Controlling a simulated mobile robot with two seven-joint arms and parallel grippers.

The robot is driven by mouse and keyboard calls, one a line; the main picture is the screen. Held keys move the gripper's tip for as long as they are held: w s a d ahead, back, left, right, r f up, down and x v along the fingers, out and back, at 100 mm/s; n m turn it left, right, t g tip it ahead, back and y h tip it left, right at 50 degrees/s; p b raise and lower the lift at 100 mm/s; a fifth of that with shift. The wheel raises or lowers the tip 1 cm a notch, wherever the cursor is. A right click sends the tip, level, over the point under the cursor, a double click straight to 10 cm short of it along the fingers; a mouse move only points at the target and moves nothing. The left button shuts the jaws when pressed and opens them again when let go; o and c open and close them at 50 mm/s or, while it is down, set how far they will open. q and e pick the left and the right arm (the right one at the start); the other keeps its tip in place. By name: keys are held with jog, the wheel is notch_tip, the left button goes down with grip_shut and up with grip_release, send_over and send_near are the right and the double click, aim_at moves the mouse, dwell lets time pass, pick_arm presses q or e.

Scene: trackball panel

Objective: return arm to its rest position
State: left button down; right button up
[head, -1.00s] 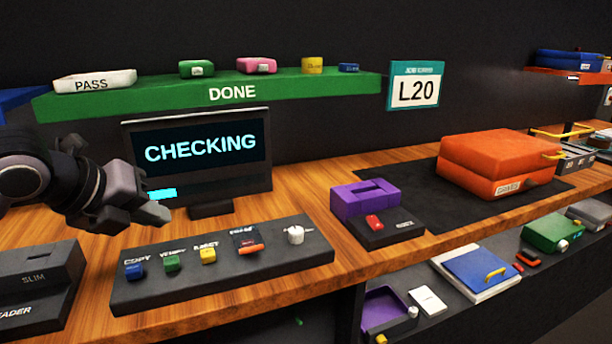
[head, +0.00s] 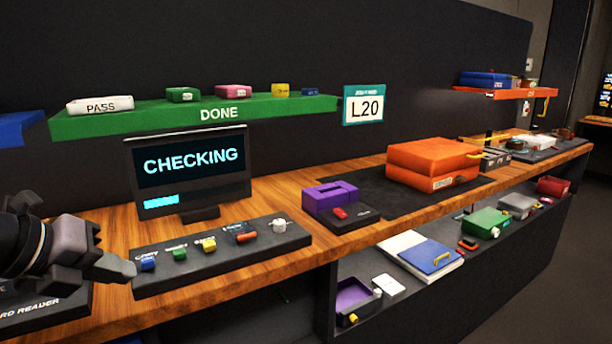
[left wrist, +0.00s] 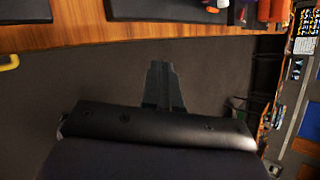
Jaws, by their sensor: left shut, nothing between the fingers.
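My left gripper (head: 122,268) comes in from the left edge in the head view. It is at the left end of the black control panel (head: 215,262) and overlaps it in the picture near the blue button (head: 148,264). I cannot tell the gap between them. Its fingers are shut with nothing between them. In the left wrist view the shut fingers (left wrist: 162,85) are over grey floor, beside the wooden bench edge (left wrist: 90,34). A monitor (head: 190,172) behind the panel reads CHECKING, with a cyan progress bar. My right gripper does not show.
A card reader (head: 45,312) is partly hidden behind my left arm. A purple block (head: 331,197) and an orange case (head: 432,165) stand farther right on the bench (head: 300,258). A green DONE shelf (head: 290,106) hangs above. A lower shelf (head: 405,309) holds several items.

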pick_arm(q)
jog(key=s+d+f+n+t+h+p, duration=0.1)
jog(key=s+d+n+h+p, duration=0.1)
jog(key=d+h, duration=0.5)
jog(key=s+d+n+h+p, duration=0.1)
jog(key=d+n+h, duration=0.2)
jog(key=d+h, duration=0.4)
jog(key=a+f+n+t+y+p, duration=0.1)
jog(key=a+f+n+t+y, duration=0.15)
jog(key=f+n+y, duration=0.3)
jog(key=s+a+f+n+t+y+p, duration=0.1)
jog(key=a+f+n+t+y, duration=0.2)
jog(key=f+n, duration=0.35)
jog(key=a+f+n+t+y+p, duration=0.1)
jog(key=f+n+t+y, duration=0.1)
jog(key=f+n+y, duration=0.4)
jog(key=s+f+n+g+y+p, duration=0.1)
jog(key=s+f+n+g, duration=0.5)
jog(key=s+f, duration=0.6)
jog(key=shift+a+f+y, duration=0.2)
jog(key=shift+a+y, duration=0.25)
jog(key=shift+y, duration=0.1)
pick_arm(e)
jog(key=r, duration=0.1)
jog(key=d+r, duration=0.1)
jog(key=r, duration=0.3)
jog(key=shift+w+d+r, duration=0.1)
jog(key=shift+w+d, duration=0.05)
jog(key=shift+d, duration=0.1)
